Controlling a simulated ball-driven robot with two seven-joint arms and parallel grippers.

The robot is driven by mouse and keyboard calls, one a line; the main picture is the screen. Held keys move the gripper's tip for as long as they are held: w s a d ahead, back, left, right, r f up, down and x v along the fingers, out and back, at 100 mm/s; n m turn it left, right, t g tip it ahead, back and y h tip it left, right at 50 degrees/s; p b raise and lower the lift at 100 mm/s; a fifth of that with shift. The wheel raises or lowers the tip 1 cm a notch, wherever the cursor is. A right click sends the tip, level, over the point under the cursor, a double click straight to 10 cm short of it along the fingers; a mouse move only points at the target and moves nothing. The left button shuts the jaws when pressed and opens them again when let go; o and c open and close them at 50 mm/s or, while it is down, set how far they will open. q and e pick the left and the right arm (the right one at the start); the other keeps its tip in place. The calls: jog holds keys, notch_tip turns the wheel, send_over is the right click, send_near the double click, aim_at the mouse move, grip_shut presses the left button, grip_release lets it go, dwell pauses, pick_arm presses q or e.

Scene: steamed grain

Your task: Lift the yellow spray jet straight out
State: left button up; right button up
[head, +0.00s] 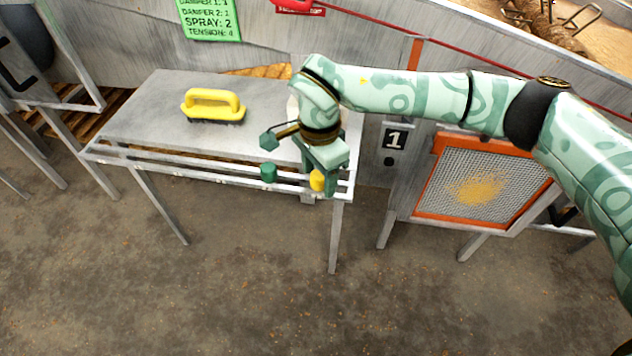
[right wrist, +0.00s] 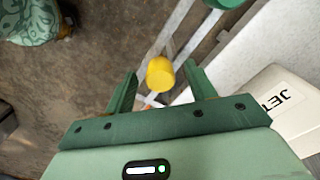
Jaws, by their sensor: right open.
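The yellow spray jet (head: 317,180) sits on the front rail of the metal table, at its right end. It also shows in the right wrist view (right wrist: 160,74), between and just beyond the open fingers. My right gripper (head: 322,165) is over the rail's right end, its fingers pointing down; in the right wrist view the gripper (right wrist: 160,88) is open and empty, a finger on each side of the jet. I cannot tell whether either finger touches it. A green jet (head: 268,173) stands on the same rail to the left. My left gripper is not in view.
A yellow-handled brush (head: 213,105) lies on the table (head: 150,110). A white block marked JET (right wrist: 285,105) is beside the gripper. A green notice (head: 210,18) hangs behind.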

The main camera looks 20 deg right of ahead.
aim_at(319, 174)
jog(key=shift+f, duration=0.35)
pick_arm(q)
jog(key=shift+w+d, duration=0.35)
pick_arm(e)
jog(key=shift+r, duration=0.1)
jog(key=shift+c, duration=0.3)
jog(key=c, duration=1)
